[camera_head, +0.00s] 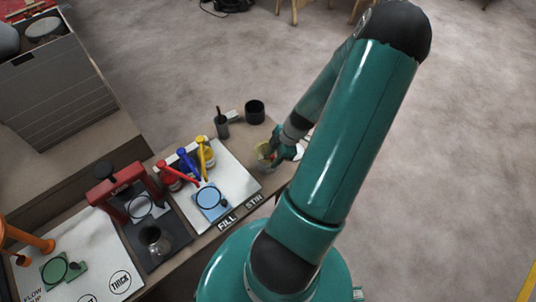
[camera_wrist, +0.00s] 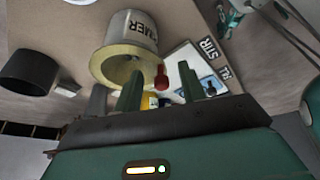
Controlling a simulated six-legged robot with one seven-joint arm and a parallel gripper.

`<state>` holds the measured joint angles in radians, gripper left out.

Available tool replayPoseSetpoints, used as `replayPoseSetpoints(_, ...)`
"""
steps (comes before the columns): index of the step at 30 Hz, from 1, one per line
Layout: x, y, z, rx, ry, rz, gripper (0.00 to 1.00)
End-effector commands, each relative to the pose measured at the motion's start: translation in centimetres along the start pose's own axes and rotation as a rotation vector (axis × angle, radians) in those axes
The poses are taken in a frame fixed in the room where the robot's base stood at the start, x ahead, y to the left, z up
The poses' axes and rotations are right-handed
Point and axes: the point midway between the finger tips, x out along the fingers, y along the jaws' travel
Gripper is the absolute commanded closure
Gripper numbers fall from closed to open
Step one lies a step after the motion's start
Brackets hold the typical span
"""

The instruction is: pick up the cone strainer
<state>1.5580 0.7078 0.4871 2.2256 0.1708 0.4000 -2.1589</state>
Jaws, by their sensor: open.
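I cannot make out the cone strainer for certain. A grey, see-through conical piece (camera_head: 155,240) stands on the dark base at the lower left in the head view; it may be glass or mesh. My gripper (camera_head: 284,151) is at the bench's right end, beside a pale cup (camera_head: 264,152) that it partly hides. In the wrist view my gripper's two fingers (camera_wrist: 160,86) stand apart with nothing clearly held between them. The cup (camera_wrist: 130,35), with a yellowish rim and a label ending in "MER", is just beyond the left finger; contact cannot be told.
A black cup (camera_head: 254,112) and a small dark pot with a handle (camera_head: 222,127) stand behind my gripper. Red, blue and yellow pump bottles (camera_head: 187,163) stand by a blue plate (camera_head: 212,203). A red press frame (camera_head: 122,183) is further left. The floor right of the bench is clear.

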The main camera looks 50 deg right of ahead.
Motion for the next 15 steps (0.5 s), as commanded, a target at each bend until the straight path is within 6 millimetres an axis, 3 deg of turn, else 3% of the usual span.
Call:
replayPoseSetpoints(8,0.59,0.00,0.05,0.000,-0.001,0.001,0.59)
replayPoseSetpoints(15,0.57,-0.01,0.04,0.000,-0.001,0.001,1.00)
